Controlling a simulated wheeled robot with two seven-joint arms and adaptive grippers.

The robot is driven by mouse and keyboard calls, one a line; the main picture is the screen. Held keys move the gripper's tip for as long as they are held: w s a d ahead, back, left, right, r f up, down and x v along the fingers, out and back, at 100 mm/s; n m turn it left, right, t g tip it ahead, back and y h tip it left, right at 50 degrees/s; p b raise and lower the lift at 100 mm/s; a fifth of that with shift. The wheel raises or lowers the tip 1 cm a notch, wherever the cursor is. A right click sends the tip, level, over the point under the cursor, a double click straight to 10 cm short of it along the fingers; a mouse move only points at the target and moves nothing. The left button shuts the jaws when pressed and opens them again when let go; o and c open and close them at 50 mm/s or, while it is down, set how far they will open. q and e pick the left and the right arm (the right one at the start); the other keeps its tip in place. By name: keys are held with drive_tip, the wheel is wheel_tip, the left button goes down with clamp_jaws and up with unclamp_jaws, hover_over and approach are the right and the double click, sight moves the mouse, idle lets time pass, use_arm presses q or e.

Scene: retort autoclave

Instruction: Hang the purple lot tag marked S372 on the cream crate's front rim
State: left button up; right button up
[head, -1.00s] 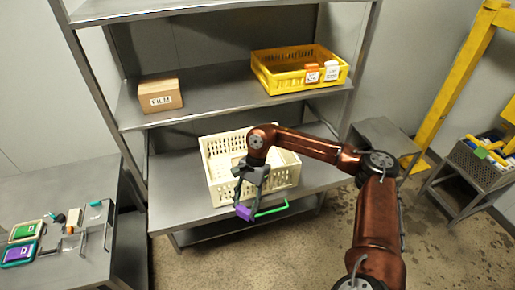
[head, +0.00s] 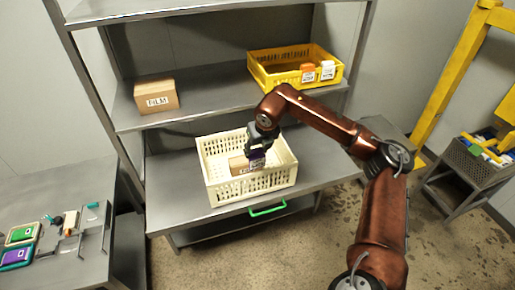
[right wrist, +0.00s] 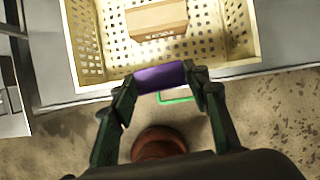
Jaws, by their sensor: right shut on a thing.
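The cream crate (head: 222,192) stands on the lower shelf, with a cardboard box (head: 238,164) inside it. My right gripper (head: 257,150) is shut on the purple lot tag (head: 257,160), whose lettering is too small to read. In the right wrist view the purple tag (right wrist: 160,77) lies between the fingertips of my right gripper (right wrist: 159,82), close to the near rim of the crate (right wrist: 110,82). I cannot tell whether the tag touches the rim. My left gripper is not in view.
A yellow crate (head: 283,78) with orange and white tags and a box marked FILM (head: 156,97) stand on the upper shelf (head: 205,98). A green handle (head: 268,210) juts below the lower shelf's front edge. Small items lie on the left table (head: 75,265).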

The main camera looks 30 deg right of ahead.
sight(258, 165)
drive_tip(key=shift+w+d+r+m, duration=0.15)
drive_tip(key=shift+d+m, duration=0.1)
drive_tip(key=shift+m, duration=0.25)
drive_tip(key=shift+f+b, duration=0.7)
drive_tip(key=shift+f, duration=0.4)
drive_tip(key=shift+f+b, duration=1.15)
drive_tip(key=shift+f, duration=1.05)
drive_tip(key=shift+f+b, duration=0.35)
drive_tip(key=shift+f, duration=0.1)
use_arm(q)
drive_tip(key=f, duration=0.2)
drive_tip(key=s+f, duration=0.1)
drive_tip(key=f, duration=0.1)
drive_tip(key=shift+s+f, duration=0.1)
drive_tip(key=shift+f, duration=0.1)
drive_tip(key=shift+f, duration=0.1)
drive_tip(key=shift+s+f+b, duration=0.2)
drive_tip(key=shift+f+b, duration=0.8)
drive_tip(key=shift+b, duration=0.1)
use_arm(e)
drive_tip(key=shift+f, duration=1.55)
drive_tip(key=o, duration=1)
